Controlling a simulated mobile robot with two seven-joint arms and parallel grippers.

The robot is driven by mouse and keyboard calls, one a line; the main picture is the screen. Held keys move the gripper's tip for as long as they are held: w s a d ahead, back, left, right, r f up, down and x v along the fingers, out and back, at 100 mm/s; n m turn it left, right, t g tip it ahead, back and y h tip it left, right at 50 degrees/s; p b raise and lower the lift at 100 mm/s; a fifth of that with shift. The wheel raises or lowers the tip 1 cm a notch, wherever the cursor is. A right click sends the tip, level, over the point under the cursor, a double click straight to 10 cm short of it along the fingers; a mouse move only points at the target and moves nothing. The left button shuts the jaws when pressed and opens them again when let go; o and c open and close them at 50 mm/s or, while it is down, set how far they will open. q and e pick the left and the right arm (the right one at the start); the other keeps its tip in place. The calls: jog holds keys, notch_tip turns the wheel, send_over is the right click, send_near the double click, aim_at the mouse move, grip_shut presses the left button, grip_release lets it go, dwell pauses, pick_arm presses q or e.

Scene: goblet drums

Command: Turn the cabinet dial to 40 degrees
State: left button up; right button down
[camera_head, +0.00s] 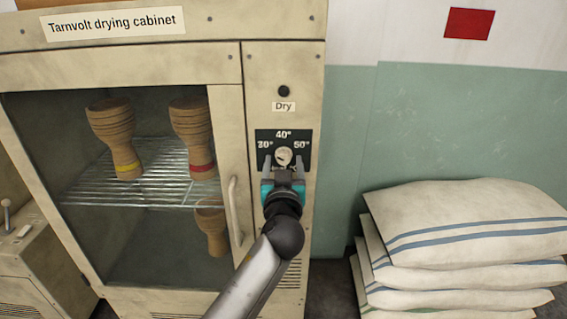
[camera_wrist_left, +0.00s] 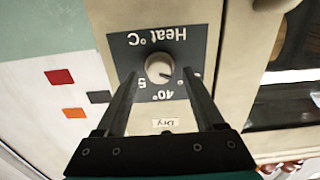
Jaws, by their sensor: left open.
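The cabinet dial (camera_head: 284,156) is a small pale round knob on a dark panel (camera_head: 260,134) marked 30°, 40° and 50°. In the left wrist view, the dial (camera_wrist_left: 159,66) appears upside down, its dark pointer mark toward the 30° side, away from 40°. My left gripper (camera_head: 284,162) is open in front of the panel, one finger on each side of the dial. In the wrist view its fingertips (camera_wrist_left: 160,80) flank the knob with gaps visible; contact cannot be made out. The 30° label is mostly hidden there by a finger. My right gripper is not in view.
The drying cabinet's glass door, with its vertical handle (camera_head: 235,212), is left of my gripper. Goblet drums (camera_head: 115,140) stand on a wire rack inside. Stacked white sacks (camera_head: 470,225) lie at the right. A dark round fitting (camera_head: 284,91) labelled Dry sits above the panel.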

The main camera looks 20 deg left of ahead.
pick_arm(q)
jog(key=shift+w+a, duration=0.1)
jog(key=shift+w, duration=0.2)
jog(key=shift+c, duration=0.2)
grip_shut()
